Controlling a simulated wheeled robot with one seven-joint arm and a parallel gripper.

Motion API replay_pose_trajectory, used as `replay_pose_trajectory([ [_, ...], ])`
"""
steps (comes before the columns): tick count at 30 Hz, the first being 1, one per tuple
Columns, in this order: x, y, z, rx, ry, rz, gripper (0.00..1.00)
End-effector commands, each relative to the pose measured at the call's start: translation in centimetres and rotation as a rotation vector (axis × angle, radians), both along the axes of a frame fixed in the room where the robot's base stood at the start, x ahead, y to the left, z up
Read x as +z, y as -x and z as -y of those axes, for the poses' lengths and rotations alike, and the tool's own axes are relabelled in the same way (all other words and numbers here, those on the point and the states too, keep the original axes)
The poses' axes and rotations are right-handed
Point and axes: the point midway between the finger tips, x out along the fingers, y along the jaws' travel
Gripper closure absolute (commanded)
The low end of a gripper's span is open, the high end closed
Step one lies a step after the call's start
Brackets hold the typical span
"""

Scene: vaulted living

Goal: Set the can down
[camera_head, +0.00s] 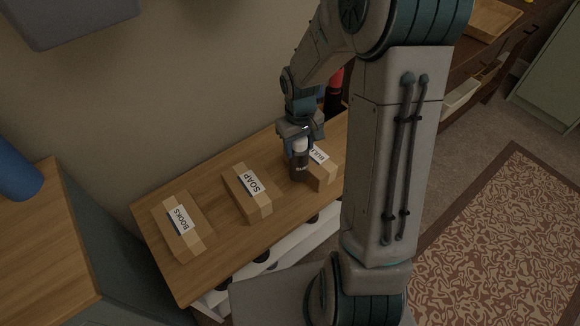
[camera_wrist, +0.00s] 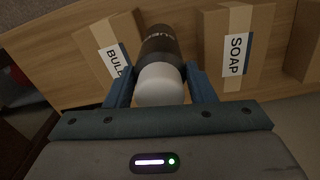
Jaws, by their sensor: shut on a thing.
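The can (camera_head: 299,164) is dark with a white top and stands about upright at the wooden table. In the wrist view the can (camera_wrist: 160,50) sits between the two fingers with its white end toward me. My gripper (camera_head: 299,138) is shut on the can from above, near its white top. Whether the can's base touches the table (camera_head: 223,229) cannot be told. Part of the label shows, too small to read fully.
A box with a partly hidden label (camera_head: 321,172) stands close to the right of the can. A SOAP box (camera_head: 247,193) and a BOOKS box (camera_head: 182,227) stand to the left. Bare wood lies between the SOAP box and the can. A wall rises behind.

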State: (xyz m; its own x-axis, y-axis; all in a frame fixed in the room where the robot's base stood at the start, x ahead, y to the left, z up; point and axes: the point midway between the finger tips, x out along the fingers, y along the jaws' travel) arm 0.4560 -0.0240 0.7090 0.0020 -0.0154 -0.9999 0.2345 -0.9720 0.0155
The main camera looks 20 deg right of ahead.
Motion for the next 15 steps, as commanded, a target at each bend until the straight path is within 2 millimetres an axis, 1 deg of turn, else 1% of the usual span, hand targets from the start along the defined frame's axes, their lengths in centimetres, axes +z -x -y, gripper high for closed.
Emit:
replay_pose_trajectory([
  [1,-1.2,0.0,0.0,0.001,0.000,-0.003,0.94],
  [3,-2.1,0.0,-0.1,0.001,-0.001,-0.001,0.94],
  [8,-3.2,0.0,-0.1,0.001,0.000,0.000,0.94],
  [15,-6.4,0.0,-0.1,0.000,-0.001,-0.001,0.94],
])
